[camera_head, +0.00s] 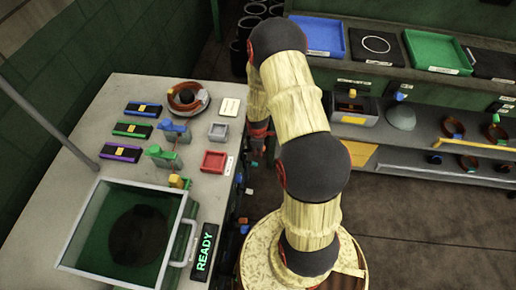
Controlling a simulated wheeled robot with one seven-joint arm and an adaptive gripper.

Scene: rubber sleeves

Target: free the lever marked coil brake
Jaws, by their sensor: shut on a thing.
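Several small levers or knobs with coloured ends, among them a blue one (244,229), line the right side of the grey console. Their markings are too small to read, so I cannot tell which is the coil brake lever. My gripper (257,150) is low beside the console's right edge, partly hidden by my own arm. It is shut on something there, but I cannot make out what. Whether a sleeve or catch sits on a lever is also too small to see.
On the console (111,178) are a glass-lidded box (175,235), a copper-coloured coil (187,98), a red tray (214,160) and a READY display (205,247). A shelf unit (460,135) with trays and rings stands at right. Floor shows between them.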

